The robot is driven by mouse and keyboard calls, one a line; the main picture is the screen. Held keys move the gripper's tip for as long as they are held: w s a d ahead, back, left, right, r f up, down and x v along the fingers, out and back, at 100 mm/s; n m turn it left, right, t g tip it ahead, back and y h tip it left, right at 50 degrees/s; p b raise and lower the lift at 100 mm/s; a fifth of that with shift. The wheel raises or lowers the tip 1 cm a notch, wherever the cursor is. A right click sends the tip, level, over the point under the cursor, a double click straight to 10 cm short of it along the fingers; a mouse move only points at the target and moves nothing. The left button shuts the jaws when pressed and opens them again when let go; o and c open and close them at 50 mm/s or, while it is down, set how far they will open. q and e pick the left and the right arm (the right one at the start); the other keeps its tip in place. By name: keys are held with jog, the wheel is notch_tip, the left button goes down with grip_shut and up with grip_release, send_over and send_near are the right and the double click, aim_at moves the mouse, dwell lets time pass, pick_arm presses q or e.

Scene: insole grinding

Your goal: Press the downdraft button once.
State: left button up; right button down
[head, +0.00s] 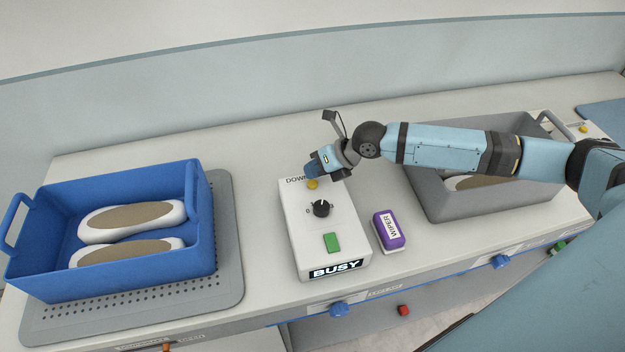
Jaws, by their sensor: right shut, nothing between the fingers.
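The white control box (302,232) stands in the middle of the bench. It has a yellow button (312,184) at its back end beside lettering that begins "DOWN", partly hidden by my gripper. A black knob (321,208), a green button (332,242) and a lit "BUSY" sign (337,270) are also on it. My right gripper (314,172) is shut and empty, with its fingers at the back end of the box, right by the yellow button. I cannot tell whether they touch it. My left gripper is not in view.
A blue crate (40,260) with insoles stands on a grey perforated mat (225,235) at left. A purple wiper block (390,230) lies right of the box. A grey crate (430,190) holding an insole is under my right arm.

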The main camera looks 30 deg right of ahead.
aim_at(315, 181)
jog(key=shift+r+p, duration=1.5)
jog(key=shift+r, duration=1.05)
jog(key=shift+s+d, duration=0.1)
